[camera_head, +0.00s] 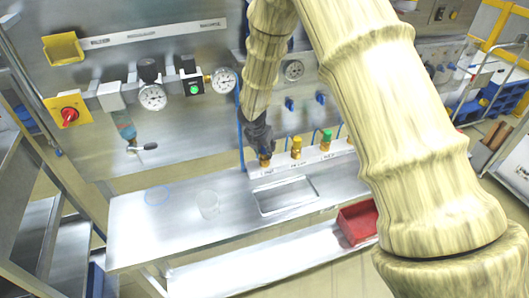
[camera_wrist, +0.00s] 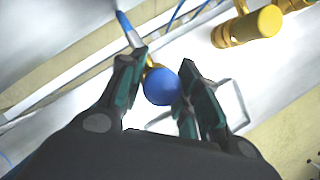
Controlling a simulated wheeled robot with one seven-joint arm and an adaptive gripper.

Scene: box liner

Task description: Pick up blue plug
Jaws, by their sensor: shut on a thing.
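The blue plug (camera_wrist: 162,87) has a round blue cap on a brass fitting, seen in the wrist view between the two fingers of my gripper (camera_wrist: 164,68). The gripper is shut on it. In the head view my gripper (camera_head: 262,150) reaches down to the left end of the white labelled strip, over a brass fitting (camera_head: 265,161). The blue cap is hidden by the gripper there. I cannot tell whether the plug is still seated in its fitting.
A yellow-topped plug (camera_head: 296,147) and a green-topped plug (camera_head: 326,137) stand to the right on the strip. A clear cup (camera_head: 208,204) and a blue ring (camera_head: 157,195) are on the metal bench (camera_head: 130,230). A red bin (camera_head: 357,223) sits below. Gauges line the panel behind.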

